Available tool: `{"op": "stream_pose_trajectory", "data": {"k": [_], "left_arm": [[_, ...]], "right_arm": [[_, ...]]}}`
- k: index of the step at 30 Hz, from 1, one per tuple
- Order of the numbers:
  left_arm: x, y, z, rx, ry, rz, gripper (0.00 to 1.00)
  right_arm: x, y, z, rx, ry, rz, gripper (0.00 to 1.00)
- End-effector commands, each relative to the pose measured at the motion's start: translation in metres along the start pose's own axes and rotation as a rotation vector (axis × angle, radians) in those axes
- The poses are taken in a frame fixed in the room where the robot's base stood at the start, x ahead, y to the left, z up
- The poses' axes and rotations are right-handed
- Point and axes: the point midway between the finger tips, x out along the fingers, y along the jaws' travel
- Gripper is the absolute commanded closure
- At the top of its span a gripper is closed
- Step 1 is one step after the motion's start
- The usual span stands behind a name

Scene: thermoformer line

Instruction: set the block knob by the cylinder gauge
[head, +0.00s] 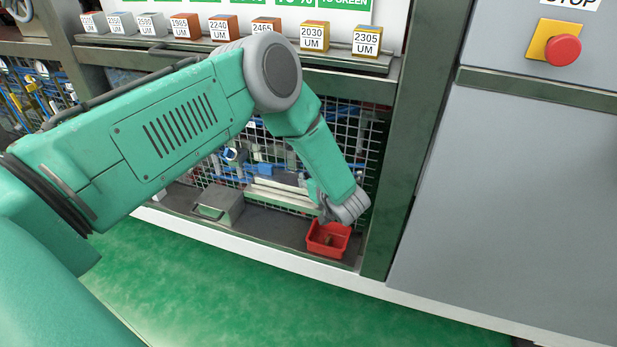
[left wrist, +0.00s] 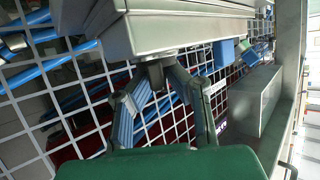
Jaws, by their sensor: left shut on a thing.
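My left gripper (head: 326,213) reaches low beside the mesh, just above a red bin and at the right end of some pale grey-green bars (head: 278,194). In the left wrist view its fingertips (left wrist: 160,72) close together on a small grey metal part (left wrist: 152,54) under a large grey-green body (left wrist: 175,25). What that part belongs to is not clear. I cannot pick out a block knob or a cylinder gauge. My right gripper is not in view.
The red bin (head: 318,247) holds small dark items on the lower ledge. A grey metal box (head: 218,207) stands left of it. White wire mesh (head: 362,125) lies behind. A dark green post (head: 418,130) and a grey cabinet (head: 510,200) with a red stop button (head: 563,50) bound the right.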

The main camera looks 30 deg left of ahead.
Motion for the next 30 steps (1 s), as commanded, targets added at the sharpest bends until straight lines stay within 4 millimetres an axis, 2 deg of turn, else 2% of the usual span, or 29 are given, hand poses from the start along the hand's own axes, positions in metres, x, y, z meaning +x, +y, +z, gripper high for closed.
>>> {"op": "stream_pose_trajectory", "data": {"k": [1,2,4,5,17,20,30], "left_arm": [[-0.003,-0.002,0.009,0.008,-0.017,0.002,1.0],[-0.003,-0.002,0.009,0.008,-0.017,0.002,1.0],[-0.002,-0.001,0.008,0.008,-0.016,0.002,0.75],[-0.002,-0.001,0.008,0.008,-0.015,0.002,0.69],[-0.006,0.0,0.003,0.003,-0.006,0.003,0.69],[-0.019,0.0,0.003,0.005,-0.006,0.005,0.69],[-0.09,0.001,0.004,0.005,-0.007,0.005,0.69]], "right_arm": [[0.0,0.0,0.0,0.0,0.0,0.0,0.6],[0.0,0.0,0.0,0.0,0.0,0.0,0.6],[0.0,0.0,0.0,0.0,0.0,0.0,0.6],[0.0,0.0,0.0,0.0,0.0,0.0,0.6],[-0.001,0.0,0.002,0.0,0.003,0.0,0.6],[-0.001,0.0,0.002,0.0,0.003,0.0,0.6],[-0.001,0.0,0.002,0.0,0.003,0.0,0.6]]}}
